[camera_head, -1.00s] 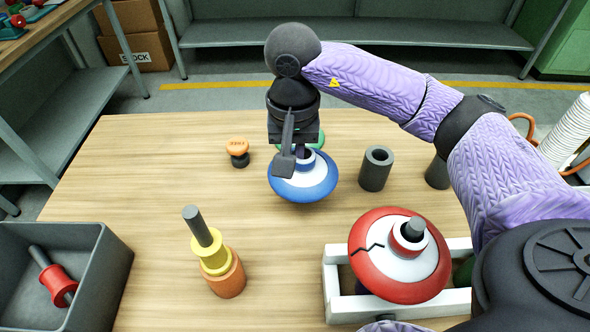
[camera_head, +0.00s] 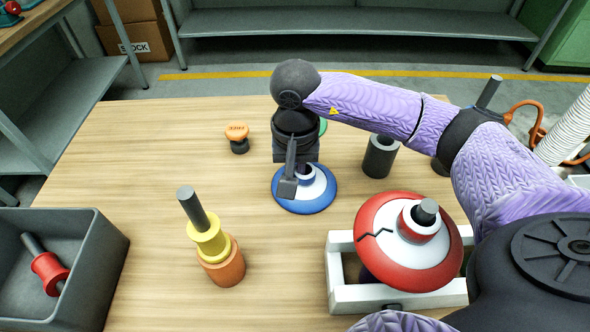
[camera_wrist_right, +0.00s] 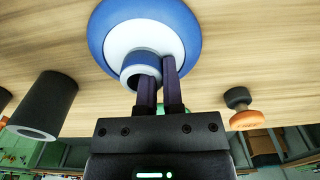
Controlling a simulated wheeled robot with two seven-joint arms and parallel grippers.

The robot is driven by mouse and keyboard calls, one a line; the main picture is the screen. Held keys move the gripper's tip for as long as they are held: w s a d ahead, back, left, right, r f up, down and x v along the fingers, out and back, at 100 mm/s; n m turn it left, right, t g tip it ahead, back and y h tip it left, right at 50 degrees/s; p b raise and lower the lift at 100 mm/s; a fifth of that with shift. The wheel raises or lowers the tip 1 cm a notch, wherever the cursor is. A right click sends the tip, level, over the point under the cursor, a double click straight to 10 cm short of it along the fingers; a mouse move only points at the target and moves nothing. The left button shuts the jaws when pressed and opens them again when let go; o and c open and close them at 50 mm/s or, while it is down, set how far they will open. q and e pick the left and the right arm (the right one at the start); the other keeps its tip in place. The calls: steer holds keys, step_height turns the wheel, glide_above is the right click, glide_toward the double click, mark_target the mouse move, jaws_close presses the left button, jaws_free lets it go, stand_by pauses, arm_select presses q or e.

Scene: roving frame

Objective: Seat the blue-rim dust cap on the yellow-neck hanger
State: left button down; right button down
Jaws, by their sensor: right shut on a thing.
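The blue-rim dust cap (camera_head: 322,196) is a round disc with a blue rim, a white middle and a blue-and-white collar. My right gripper (camera_head: 290,184) is shut on its collar from above. The right wrist view shows the fingers (camera_wrist_right: 161,76) at the collar of the cap (camera_wrist_right: 190,30). I cannot tell whether the cap touches the table. The yellow-neck hanger (camera_head: 211,243) stands to the left and nearer, with an orange base, a yellow flanged neck and a tilted-looking grey peg on top. Its peg is bare. My left gripper is out of view.
A red-rim cap (camera_head: 385,262) with a black crack mark rests on a white crate (camera_head: 400,298). A grey bin (camera_head: 112,262) at left holds a red spool (camera_head: 50,272). A dark grey hollow cylinder (camera_head: 380,158) and an orange-topped knob (camera_head: 238,138) stand behind. Wood between cap and hanger is clear.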

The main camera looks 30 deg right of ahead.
steer(key=shift+r, duration=0.1)
steer(key=shift+f, duration=0.3)
steer(key=c, duration=0.8)
jaws_free()
steer(key=shift+r, duration=0.1)
steer(key=shift+o, duration=0.2)
